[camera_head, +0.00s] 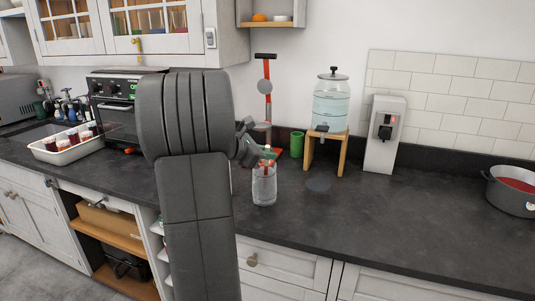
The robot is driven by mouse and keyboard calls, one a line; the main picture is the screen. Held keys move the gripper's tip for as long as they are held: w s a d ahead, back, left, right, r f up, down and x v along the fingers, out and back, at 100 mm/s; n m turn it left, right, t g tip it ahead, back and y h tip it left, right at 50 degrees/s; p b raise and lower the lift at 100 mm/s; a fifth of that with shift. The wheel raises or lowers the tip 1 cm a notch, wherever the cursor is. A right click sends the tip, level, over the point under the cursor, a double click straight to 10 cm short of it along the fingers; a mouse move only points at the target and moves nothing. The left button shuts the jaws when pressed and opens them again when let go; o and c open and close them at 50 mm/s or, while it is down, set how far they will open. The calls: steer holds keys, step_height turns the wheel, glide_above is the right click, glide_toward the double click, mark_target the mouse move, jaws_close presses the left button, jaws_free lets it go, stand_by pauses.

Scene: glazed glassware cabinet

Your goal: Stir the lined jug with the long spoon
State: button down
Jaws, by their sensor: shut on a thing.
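A clear jug (264,188) with faint markings stands upright on the dark worktop, just right of my arm. My gripper (265,154) is above the jug's mouth, partly hidden behind my own dark arm. It is shut on a thin upright thing, which I take to be the long spoon. The spoon's lower part seems to reach into the jug, but it is too small and blurred to trace. I cannot tell whether it touches the jug's wall or bottom.
A water dispenser (331,100) on a wooden stand, a green cup (297,144) and a grey machine (384,133) stand behind. A pot (512,190) of red liquid is at right, a white tray (62,155) at left. The front worktop right of the jug is clear.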

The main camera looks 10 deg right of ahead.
step_height(320, 180, up, 14)
steer(key=p, duration=1.1)
steer(key=shift+r+p, duration=0.1)
steer(key=shift+p, duration=0.2)
stand_by(0.6)
